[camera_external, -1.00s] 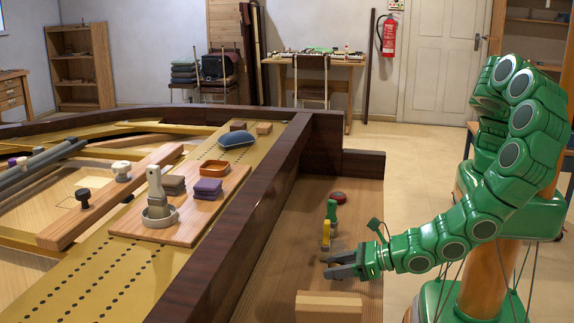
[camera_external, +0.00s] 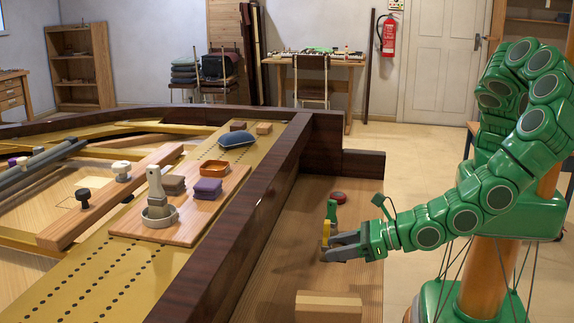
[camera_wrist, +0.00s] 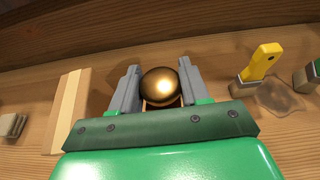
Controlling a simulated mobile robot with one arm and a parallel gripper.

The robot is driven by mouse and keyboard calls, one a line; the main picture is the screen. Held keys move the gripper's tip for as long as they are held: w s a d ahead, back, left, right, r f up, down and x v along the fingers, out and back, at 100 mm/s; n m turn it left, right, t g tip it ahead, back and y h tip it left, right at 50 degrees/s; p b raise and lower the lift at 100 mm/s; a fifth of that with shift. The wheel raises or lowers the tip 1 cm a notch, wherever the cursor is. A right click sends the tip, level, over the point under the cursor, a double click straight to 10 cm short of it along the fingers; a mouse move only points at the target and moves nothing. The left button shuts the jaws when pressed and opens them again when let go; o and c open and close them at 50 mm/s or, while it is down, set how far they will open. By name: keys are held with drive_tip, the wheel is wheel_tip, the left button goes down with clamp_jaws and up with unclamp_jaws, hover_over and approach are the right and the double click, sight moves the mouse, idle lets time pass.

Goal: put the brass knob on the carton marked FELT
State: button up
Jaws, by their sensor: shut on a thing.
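The brass knob (camera_wrist: 159,86) is a shiny round ball between the two grey fingers of my gripper (camera_wrist: 159,68) in the wrist view. The fingers are shut on its sides. In the external view my gripper (camera_external: 340,247) is over the wooden shelf at the right of the dark rim, and the knob cannot be made out there. A pale box with a lighter stripe (camera_external: 328,300) lies on the shelf nearer the camera; in the wrist view it is left of my gripper (camera_wrist: 68,110). I can read no FELT marking on it, so I cannot tell if it is the carton.
A yellow-handled tool (camera_wrist: 262,62) lies right of my gripper. A green-handled tool (camera_external: 332,211) and a dark red round thing (camera_external: 338,197) are farther along the shelf (camera_external: 280,270). The dark wooden rim (camera_external: 235,225) rises left of it. Bare shelf separates gripper and box.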

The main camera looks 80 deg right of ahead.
sight(329, 301)
drive_tip(key=a+r+n+y, duration=0.1)
drive_tip(key=a+r, duration=0.3)
drive_tip(key=a, duration=0.3)
drive_tip(key=a+r, duration=0.3)
drive_tip(key=a, duration=0.4)
drive_tip(key=shift+w+a+f, duration=0.1)
drive_tip(key=shift+w+f, duration=0.05)
drive_tip(key=shift+f, duration=1.75)
drive_tip(key=shift+w+f, duration=0.1)
drive_tip(key=shift+f, duration=1.8)
drive_tip(key=shift+f, duration=0.1)
drive_tip(key=o, duration=1.2)
drive_tip(key=shift+c, duration=0.2)
drive_tip(key=shift+s+r, duration=0.3)
drive_tip(key=shift+s, duration=0.1)
drive_tip(key=v, duration=1.1)
